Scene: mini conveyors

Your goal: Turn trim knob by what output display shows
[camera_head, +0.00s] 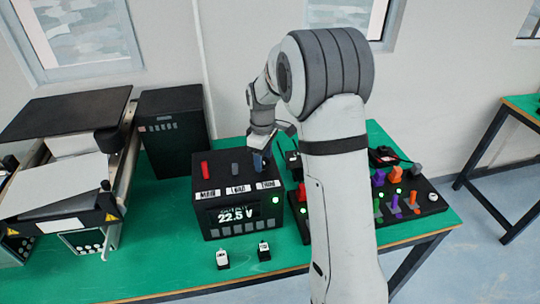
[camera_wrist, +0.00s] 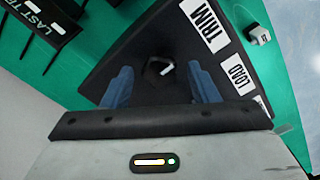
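The black power box (camera_head: 215,180) stands on the green table with labels MAIN, LOAD and TRIM. Its output display (camera_head: 237,214) reads 22.5 V. The trim knob (camera_wrist: 158,67) is dark with a white pointer mark, on the box top near the TRIM label (camera_wrist: 203,25). In the head view my gripper hides the knob. My gripper (camera_wrist: 160,80), with blue fingers, is open above the box. It also shows in the head view (camera_head: 260,162). The knob appears between the fingers, with a gap on each side.
A red lever (camera_head: 205,170) and a grey knob (camera_head: 235,169) stand on the same box. A panel with coloured switches (camera_head: 410,205) is at right, a conveyor (camera_head: 60,180) at left.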

